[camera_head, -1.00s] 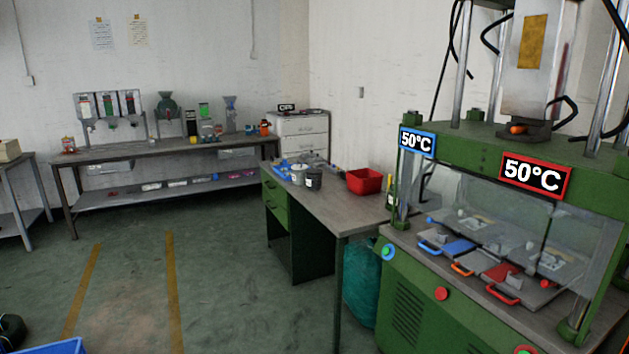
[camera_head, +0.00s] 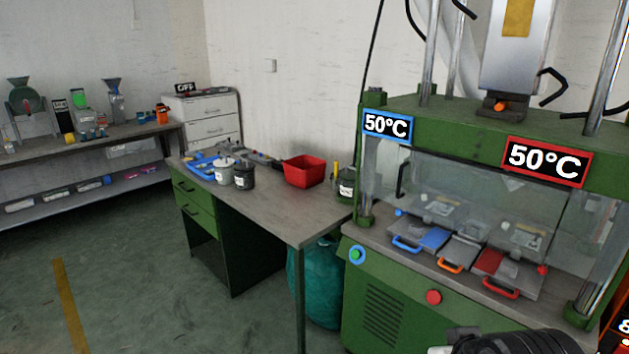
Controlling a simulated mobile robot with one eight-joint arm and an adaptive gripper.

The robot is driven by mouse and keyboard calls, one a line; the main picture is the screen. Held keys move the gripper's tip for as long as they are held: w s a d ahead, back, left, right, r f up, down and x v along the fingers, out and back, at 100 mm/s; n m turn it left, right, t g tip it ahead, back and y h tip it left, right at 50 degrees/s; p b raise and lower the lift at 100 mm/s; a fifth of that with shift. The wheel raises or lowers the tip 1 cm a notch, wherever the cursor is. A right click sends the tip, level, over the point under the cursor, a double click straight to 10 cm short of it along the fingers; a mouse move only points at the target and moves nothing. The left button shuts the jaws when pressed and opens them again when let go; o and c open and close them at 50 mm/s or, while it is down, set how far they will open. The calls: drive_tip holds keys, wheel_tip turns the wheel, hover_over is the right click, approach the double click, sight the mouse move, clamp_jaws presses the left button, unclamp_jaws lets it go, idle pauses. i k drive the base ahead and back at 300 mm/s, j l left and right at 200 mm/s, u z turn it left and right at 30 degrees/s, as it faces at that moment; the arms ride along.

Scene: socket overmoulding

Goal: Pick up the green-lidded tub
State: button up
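A small clear jar with a dark greenish top and a pale label (camera_head: 346,188) stands at the right end of the workbench, close against the press. It is partly hidden by the press, and I cannot tell its lid colour for certain. A whitish tub (camera_head: 224,174) and a dark grey tub (camera_head: 244,179) stand together on the left part of the bench; neither shows a clearly green lid. A black and pale part of my arm shows at the bottom edge, right of centre. My gripper's fingers do not show.
The workbench (camera_head: 290,222) has a clear front area, a red bin (camera_head: 303,171) and a blue tray (camera_head: 203,167). The green press (camera_head: 385,285) stands at right. A teal cylinder (camera_head: 322,285) is beneath the bench. Open floor (camera_head: 150,300) lies at left.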

sight(347, 178)
drive_tip(key=i+j+z, duration=0.1)
drive_tip(key=i+j, duration=0.4)
drive_tip(key=i+j+z, duration=0.1)
drive_tip(key=i+j, duration=0.85)
drive_tip(key=j, duration=0.15)
drive_tip(key=i+j+z, duration=0.15)
drive_tip(key=i+j, duration=0.3)
drive_tip(key=j, duration=0.1)
